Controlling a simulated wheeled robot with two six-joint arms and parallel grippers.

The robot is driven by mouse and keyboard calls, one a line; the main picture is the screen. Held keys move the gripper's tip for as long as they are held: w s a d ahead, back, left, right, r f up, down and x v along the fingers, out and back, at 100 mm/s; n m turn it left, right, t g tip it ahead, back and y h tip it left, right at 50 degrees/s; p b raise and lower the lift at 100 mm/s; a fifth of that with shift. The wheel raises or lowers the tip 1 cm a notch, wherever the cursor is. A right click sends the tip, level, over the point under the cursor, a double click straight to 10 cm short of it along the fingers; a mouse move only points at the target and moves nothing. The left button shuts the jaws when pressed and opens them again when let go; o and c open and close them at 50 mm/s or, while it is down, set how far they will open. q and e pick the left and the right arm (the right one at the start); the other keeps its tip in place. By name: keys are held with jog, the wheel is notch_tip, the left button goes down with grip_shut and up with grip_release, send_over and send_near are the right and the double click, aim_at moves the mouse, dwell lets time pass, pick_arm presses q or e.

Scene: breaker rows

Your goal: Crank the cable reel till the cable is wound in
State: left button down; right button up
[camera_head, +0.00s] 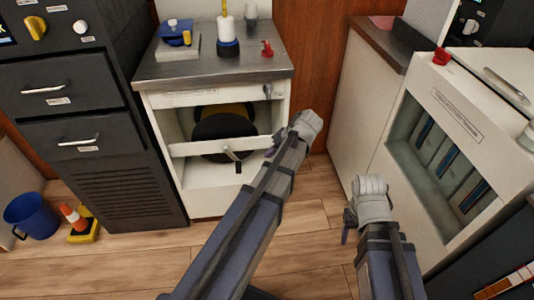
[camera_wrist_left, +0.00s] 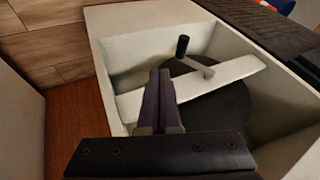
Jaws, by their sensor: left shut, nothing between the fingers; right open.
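The cable reel (camera_head: 222,138) sits inside the open white cabinet, a dark disc with some yellow behind it. A white bar (camera_head: 190,148) crosses in front of it. The crank (camera_head: 230,152) is mounted on this bar, with a dark handle (camera_head: 238,167) hanging low at its end. In the left wrist view the crank handle (camera_wrist_left: 182,46) stands out beyond the fingers. My left gripper (camera_head: 269,153) is shut and empty, right of the crank and apart from it; its fingers also show in the wrist view (camera_wrist_left: 160,88). My right gripper (camera_head: 346,236) is open, low on the right, mostly hidden by its wrist.
A dark drawer cabinet (camera_head: 75,110) stands left of the reel cabinet. The metal top (camera_head: 210,68) holds a blue device, a white cylinder and a red item. A white unit (camera_head: 430,110) stands right. A blue bucket (camera_head: 32,214) and cone (camera_head: 72,216) are on the floor.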

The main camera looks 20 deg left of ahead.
pick_arm(q)
jog(key=s+a+f+b, duration=0.1)
jog(key=a+f+b, duration=0.7)
jog(key=f+b, duration=0.1)
jog(key=shift+a, duration=0.4)
dwell(0.5)
